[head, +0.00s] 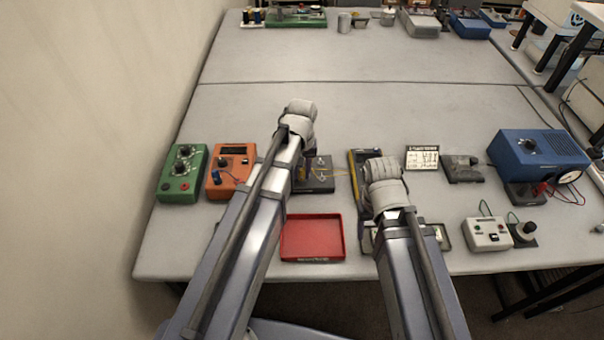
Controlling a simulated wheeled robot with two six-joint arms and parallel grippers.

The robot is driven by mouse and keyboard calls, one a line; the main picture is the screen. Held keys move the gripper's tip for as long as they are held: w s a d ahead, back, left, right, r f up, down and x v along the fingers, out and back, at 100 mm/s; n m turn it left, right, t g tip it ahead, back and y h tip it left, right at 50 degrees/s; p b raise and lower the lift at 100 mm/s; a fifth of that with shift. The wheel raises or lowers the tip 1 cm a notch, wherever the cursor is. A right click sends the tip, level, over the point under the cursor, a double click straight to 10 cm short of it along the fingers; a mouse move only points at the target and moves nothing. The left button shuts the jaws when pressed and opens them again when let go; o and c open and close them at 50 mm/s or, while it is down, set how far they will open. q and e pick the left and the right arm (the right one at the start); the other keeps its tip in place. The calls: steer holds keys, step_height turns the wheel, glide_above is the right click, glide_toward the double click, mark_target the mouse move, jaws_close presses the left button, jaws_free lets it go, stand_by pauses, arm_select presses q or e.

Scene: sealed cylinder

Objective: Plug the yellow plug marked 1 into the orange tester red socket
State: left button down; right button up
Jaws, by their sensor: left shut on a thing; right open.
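The orange tester (216,190) stands at the left of the table, with a dark display, a knob and a blue part on its front left. I cannot pick out its red socket for certain. My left gripper (308,162) is right of the tester, mostly hidden behind its own wrist, over a black stand (318,187). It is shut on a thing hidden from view. Thin yellow wires (331,172) show beside it; no plug or number 1 is readable. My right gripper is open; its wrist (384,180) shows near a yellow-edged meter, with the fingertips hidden.
A green box (181,175) stands close left of the tester. An empty red tray (312,240) lies at the front. A yellow-edged meter (354,172) is between the arms. A blue power box (538,155) and a white box (486,235) stand right. The table's middle is clear.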

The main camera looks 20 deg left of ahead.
mark_target(301, 169)
arm_select(q)
steer(key=shift+r, duration=0.2)
arm_select(e)
steer(key=shift+r, duration=0.2)
arm_select(q)
steer(key=shift+r+p, duration=2.85)
steer(key=shift+p, duration=0.15)
arm_select(e)
steer(key=shift+r, duration=2.8)
arm_select(q)
steer(key=shift+a, duration=0.1)
